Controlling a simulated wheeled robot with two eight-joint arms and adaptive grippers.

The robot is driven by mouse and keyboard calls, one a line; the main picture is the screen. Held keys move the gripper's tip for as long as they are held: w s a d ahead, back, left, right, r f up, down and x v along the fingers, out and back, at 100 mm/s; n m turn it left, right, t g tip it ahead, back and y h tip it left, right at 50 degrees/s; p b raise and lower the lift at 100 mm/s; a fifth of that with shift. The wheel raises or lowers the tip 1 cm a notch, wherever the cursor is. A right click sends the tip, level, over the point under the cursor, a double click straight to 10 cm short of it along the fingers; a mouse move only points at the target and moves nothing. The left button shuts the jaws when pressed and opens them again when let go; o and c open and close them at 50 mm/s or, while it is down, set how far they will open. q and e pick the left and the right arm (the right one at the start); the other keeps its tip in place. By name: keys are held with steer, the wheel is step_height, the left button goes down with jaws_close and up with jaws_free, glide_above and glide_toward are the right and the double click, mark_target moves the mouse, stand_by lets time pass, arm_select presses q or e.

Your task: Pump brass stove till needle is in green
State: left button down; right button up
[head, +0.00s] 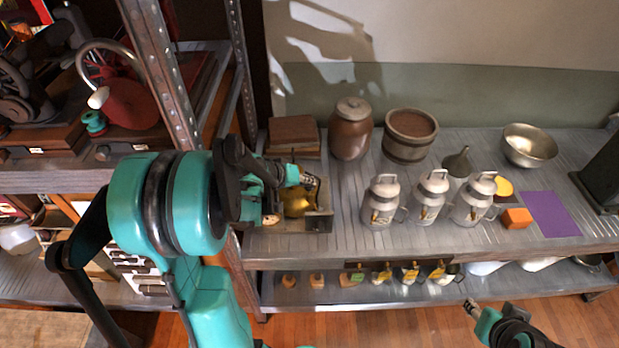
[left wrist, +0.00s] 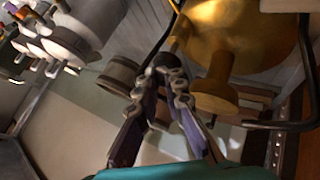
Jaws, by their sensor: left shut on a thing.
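The brass stove (head: 297,203) sits in a grey metal tray (head: 320,222) at the left end of the upper shelf, partly hidden by my left gripper. In the left wrist view its brass tank (left wrist: 245,35) fills the upper right. My left gripper (head: 306,181) is at the stove; in the left wrist view its fingertips (left wrist: 162,82) are closed around a dark round knob (left wrist: 163,61) beside the tank. The gauge and its needle cannot be made out in either view. My right gripper (head: 470,305) is low at the bottom right, away from the stove, too small to judge.
Three pale milk cans (head: 383,202) stand right of the stove. A brown crock (head: 351,130) and wooden tub (head: 409,136) stand behind. A metal upright (head: 165,75) rises left of the stove. A purple mat (head: 550,213) and metal bowl (head: 528,146) are farther right.

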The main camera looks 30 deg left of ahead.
mark_target(307, 173)
arm_select(q)
steer(key=shift+w+a+r+p, duration=0.2)
steer(key=shift+r+p, duration=0.25)
steer(key=shift+r, duration=0.3)
steer(key=shift+w+a+r+p, duration=0.15)
steer(key=shift+r+p, duration=0.25)
steer(key=shift+r, duration=0.3)
steer(key=shift+s+d+r, duration=0.2)
steer(key=shift+s+r, duration=0.05)
steer(key=shift+r, duration=0.25)
steer(key=shift+s+d+r+p, duration=0.1)
steer(key=shift+d+r+p, duration=0.05)
steer(key=shift+r+p, duration=0.2)
steer(key=shift+w+f, duration=0.25)
steer(key=shift+s, duration=0.15)
steer(key=shift+r, duration=0.1)
step_height(307, 173, up, 5)
steer(key=p, duration=0.4)
